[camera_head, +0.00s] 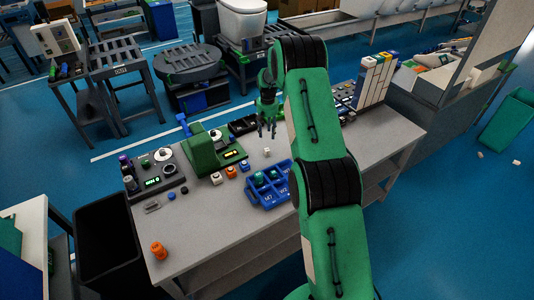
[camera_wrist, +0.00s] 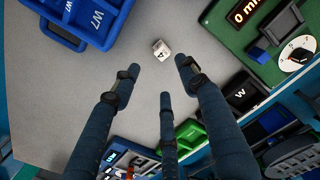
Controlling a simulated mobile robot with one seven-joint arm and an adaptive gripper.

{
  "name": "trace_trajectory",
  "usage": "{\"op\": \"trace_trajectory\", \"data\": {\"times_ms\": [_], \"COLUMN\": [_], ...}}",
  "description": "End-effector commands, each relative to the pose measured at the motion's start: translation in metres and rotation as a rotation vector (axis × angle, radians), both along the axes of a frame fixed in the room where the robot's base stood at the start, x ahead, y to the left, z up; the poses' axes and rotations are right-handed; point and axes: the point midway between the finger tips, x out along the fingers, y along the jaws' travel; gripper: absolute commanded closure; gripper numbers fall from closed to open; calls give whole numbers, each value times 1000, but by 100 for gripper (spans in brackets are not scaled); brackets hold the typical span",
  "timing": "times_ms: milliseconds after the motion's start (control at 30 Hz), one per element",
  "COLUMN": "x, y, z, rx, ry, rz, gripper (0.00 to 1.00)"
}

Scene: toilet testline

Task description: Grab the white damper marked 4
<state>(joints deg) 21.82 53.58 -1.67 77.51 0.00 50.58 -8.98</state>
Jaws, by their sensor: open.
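The white damper marked 4 (camera_wrist: 161,50) is a small pale block on the grey tabletop, with a dark "4" on one face. In the head view a small white piece (camera_head: 267,152), apparently the same damper, lies below my gripper. My gripper (camera_head: 268,128) points down above the table, just behind that piece. In the wrist view my gripper (camera_wrist: 160,78) has its three dark fingers spread, with nothing between them. The damper shows beyond the fingertips, apart from them.
A blue compartment tray (camera_head: 254,196) stands in front of the damper. A green machine (camera_head: 200,152) with a display stands to the left, with small white and orange pieces near it. An orange part (camera_head: 159,250) sits near the front left corner. Bare tabletop surrounds the damper.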

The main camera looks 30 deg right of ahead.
Motion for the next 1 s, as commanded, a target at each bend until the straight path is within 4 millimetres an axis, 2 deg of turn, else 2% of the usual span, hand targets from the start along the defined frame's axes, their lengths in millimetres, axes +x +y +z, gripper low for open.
{"op": "trace_trajectory", "data": {"times_ms": [267, 733, 1000], "x": [0, 0, 0], "y": [0, 0, 0], "z": [-9, -72, -86], "rx": [0, 0, 0], "ry": [1, 1, 0], "rz": [0, 0, 0], "gripper": [56, 56, 56]}}
